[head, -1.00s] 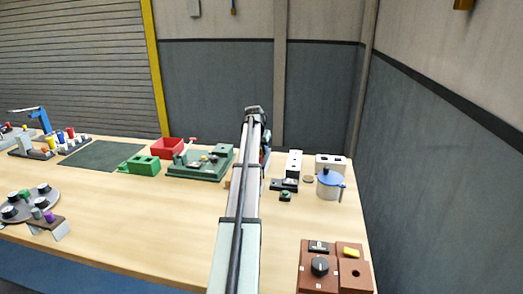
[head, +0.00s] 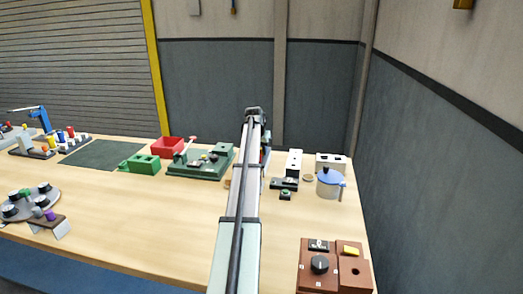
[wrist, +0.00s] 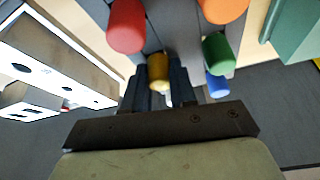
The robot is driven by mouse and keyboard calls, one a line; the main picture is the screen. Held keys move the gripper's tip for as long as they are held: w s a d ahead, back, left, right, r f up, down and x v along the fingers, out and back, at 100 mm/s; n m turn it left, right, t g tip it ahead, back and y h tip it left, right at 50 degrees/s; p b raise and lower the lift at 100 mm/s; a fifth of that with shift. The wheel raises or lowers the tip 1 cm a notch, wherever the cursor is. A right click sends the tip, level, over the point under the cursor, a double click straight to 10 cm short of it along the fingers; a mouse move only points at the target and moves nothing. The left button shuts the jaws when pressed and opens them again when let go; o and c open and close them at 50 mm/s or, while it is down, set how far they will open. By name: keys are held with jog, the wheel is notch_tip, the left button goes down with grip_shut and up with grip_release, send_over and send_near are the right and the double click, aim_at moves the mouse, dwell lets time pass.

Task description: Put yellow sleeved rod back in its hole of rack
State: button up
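In the wrist view the yellow sleeved rod (wrist: 158,72) sits between the two dark fingers of my gripper (wrist: 160,92), which look closed on it. Its lower end is largely hidden by the fingers. Just beyond it, a red sleeve (wrist: 126,27), an orange sleeve (wrist: 222,8), a green sleeve (wrist: 217,53) and a blue sleeve (wrist: 217,86) stand over a grey surface that looks like the rack (wrist: 175,28). The hole for the yellow rod cannot be made out. In the head view my arm hides my gripper and most of that area.
A white block with holes (wrist: 65,62) is close on the left in the wrist view, and a green block (wrist: 298,30) is at upper right. In the head view a blue-lidded pot (head: 330,184) stands right of my arm. The front middle of the table (head: 150,225) is clear.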

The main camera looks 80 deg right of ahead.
jog(key=shift+o, duration=0.8)
jog(key=shift+a+f, duration=0.15)
jog(key=shift+f, duration=0.2)
jog(key=shift+r, duration=0.15)
jog(key=v, duration=1.2)
jog(key=shift+r, duration=0.55)
